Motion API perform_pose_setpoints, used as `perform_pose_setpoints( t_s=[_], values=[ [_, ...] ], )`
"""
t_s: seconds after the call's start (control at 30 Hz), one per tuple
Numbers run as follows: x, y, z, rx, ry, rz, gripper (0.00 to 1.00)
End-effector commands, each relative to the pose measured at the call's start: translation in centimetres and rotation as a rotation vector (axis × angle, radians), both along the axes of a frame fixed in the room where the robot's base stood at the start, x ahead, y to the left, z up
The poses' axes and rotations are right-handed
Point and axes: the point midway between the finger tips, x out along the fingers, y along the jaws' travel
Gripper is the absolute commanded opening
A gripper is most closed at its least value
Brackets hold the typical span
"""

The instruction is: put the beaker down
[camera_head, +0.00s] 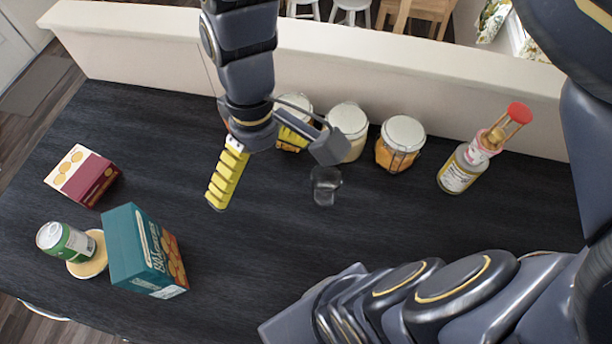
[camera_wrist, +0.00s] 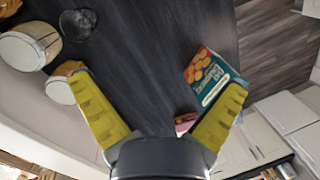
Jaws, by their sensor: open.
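The beaker (camera_head: 325,185) is a small clear glass on the dark worktop, just in front of the row of jars. It also shows in the wrist view (camera_wrist: 77,24) at the upper left, outside the space between my fingers. My gripper (camera_head: 272,178) has its yellow-padded fingers spread wide, with nothing held between them. In the head view, its right finger is just above and left of the beaker in the picture. In the wrist view, the fingers (camera_wrist: 160,92) stand apart from the beaker.
Jars (camera_head: 401,143) line the pale ledge (camera_head: 420,75). A maroon box (camera_head: 84,175), teal box (camera_head: 140,250) and green can (camera_head: 66,241) on a round tub (camera_head: 92,266) are left. The middle worktop is clear.

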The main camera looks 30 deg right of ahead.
Motion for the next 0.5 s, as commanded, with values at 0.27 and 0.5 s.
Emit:
perform_pose_setpoints(
  t_s=[0.27, 0.5],
  values=[
    [-7.1, -1.6, 0.8, -0.134, -0.004, -0.231, 1.0],
    [-7.8, -1.8, 0.7, -0.146, 0.003, -0.262, 1.0]
  ],
)
